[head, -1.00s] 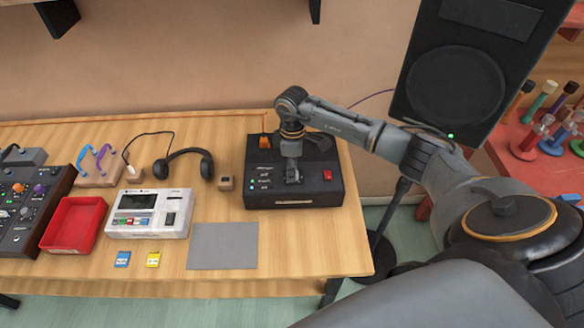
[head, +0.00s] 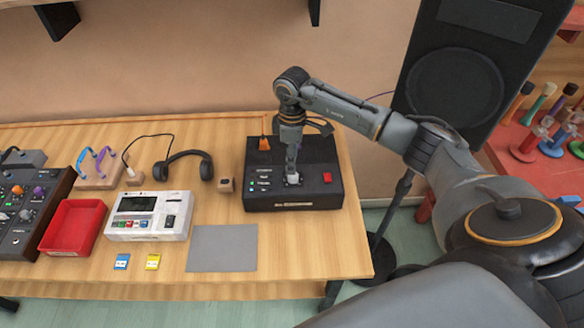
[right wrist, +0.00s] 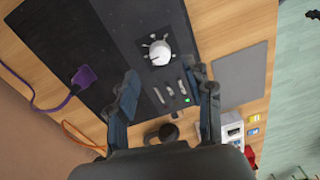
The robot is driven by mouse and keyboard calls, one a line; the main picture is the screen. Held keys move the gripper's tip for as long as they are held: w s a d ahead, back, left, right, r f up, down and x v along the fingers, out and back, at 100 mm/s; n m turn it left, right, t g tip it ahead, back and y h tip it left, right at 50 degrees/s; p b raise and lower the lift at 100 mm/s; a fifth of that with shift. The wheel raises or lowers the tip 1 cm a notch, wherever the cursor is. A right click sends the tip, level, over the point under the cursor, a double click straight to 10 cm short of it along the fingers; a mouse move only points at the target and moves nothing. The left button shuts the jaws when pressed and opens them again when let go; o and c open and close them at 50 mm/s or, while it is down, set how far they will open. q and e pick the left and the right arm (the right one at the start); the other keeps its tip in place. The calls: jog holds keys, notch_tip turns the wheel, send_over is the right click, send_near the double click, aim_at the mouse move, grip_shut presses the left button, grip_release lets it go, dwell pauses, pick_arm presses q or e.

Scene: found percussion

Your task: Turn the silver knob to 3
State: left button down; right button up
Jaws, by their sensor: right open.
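The silver knob (right wrist: 159,53) sits on top of a black box (head: 324,150). Pale marks ring it in the right wrist view, but their numbers are too small to read. My right gripper (right wrist: 166,76) is open, its two fingers apart, with the knob just beyond the fingertips and between their lines. I see no contact with the knob. In the head view the right gripper (head: 292,174) points down over the front middle of the box, by the knob, which it largely covers. My left gripper is not in view.
The box also carries slim sliders (right wrist: 171,92), a green light (right wrist: 186,100) and a red switch (head: 327,178). Headphones (head: 186,160), a white device (head: 149,216) and a red tray (head: 73,228) lie left. A grey mat (head: 222,248) is in front.

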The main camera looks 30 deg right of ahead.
notch_tip(320, 180, up, 7)
jog(key=shift+f, duration=0.15)
jog(key=shift+d+f, duration=0.1)
dwell(0.5)
